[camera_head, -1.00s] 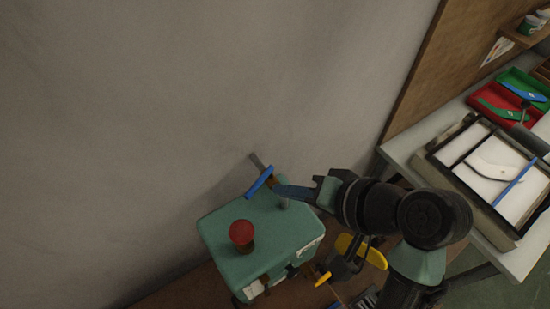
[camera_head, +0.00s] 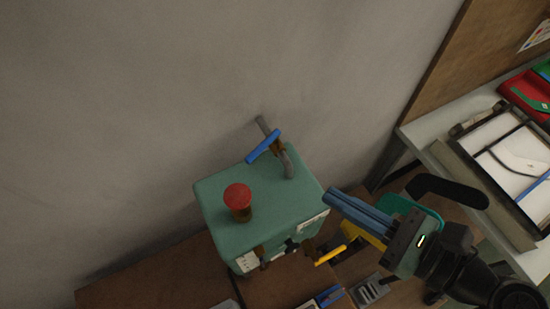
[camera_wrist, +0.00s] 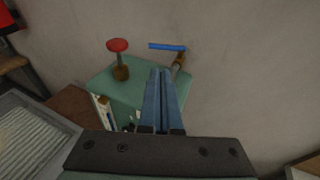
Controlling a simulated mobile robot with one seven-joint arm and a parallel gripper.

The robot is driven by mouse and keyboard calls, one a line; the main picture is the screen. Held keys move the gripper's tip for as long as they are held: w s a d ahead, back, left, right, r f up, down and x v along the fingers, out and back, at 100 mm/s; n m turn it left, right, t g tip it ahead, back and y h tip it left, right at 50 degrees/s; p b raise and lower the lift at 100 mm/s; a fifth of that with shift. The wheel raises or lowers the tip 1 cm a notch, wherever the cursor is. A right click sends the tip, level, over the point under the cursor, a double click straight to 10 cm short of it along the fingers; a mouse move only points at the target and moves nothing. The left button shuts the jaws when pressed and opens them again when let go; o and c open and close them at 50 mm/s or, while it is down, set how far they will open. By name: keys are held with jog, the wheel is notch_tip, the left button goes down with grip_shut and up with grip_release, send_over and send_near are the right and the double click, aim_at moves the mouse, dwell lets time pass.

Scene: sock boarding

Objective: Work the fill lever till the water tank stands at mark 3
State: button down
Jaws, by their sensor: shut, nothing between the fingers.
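The green box-shaped tank (camera_head: 262,206) stands below the wall, with a red mushroom-shaped knob (camera_head: 238,194) on its top. A grey pipe at its back corner carries a blue-handled lever (camera_head: 264,146), which also shows in the wrist view (camera_wrist: 167,47). A yellow handle (camera_head: 330,256) sticks out low by the tank's front. My gripper (camera_head: 329,194) has long blue fingers, shut and empty, to the right of the tank and apart from the blue lever. In the wrist view the fingers (camera_wrist: 161,72) point toward the tank's top. I cannot read a water level or marks.
A workbench (camera_head: 433,126) with a framed white panel (camera_head: 510,150) and a red tray (camera_head: 522,95) stands at the right. The bare wall (camera_head: 150,90) rises close behind the tank.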

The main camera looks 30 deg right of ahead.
aim_at(258, 155)
jog(key=p+x, duration=0.2)
jog(key=x, duration=1.1)
jog(key=shift+w+a+p, duration=0.1)
jog(key=shift+p, duration=0.2)
jog(key=shift+w+a+r+p, duration=0.1)
jog(key=shift+w+a+p, duration=0.25)
jog(key=shift+p, duration=0.6)
jog(key=shift+w+f, duration=0.2)
jog(key=shift+f, duration=0.05)
